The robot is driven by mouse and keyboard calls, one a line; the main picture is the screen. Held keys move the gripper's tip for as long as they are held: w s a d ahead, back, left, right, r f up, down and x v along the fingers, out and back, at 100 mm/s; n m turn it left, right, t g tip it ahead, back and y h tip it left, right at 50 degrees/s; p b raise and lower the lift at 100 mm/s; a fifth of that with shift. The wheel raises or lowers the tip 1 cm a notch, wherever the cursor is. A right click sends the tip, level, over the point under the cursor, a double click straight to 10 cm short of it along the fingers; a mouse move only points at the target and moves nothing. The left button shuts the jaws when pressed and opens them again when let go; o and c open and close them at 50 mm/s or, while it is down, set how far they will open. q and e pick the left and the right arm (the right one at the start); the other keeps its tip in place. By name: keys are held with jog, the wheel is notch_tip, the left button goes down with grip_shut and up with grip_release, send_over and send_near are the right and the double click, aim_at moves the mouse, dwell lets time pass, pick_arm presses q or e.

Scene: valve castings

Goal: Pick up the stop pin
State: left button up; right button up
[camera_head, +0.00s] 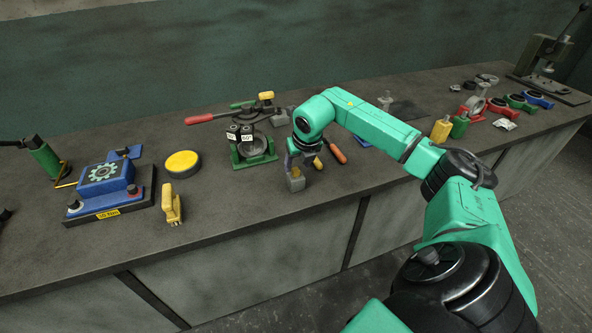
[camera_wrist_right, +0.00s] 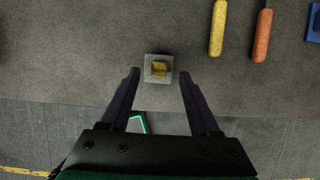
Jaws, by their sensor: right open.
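A small yellow piece (camera_wrist_right: 159,69), which looks like the stop pin, sits in the middle of a grey square block (camera_wrist_right: 149,78) near the bench's front edge. In the head view the grey block (camera_head: 297,184) shows just below my right gripper (camera_head: 294,164), which hides the yellow piece. In the wrist view my right gripper (camera_wrist_right: 160,76) is open, with one finger on each side of the block and a gap on both sides. Nothing is held. How far the fingertips are above the block is hard to tell. My left gripper is not in view.
A yellow handle (camera_wrist_right: 218,28) and an orange handle (camera_wrist_right: 262,36) lie right of the block.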

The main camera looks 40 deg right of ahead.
aim_at(296, 177)
jog(key=x, duration=0.2)
jog(key=shift+w+f, duration=0.25)
jog(key=shift+f, duration=0.05)
jog(key=shift+r, duration=0.1)
grip_shut()
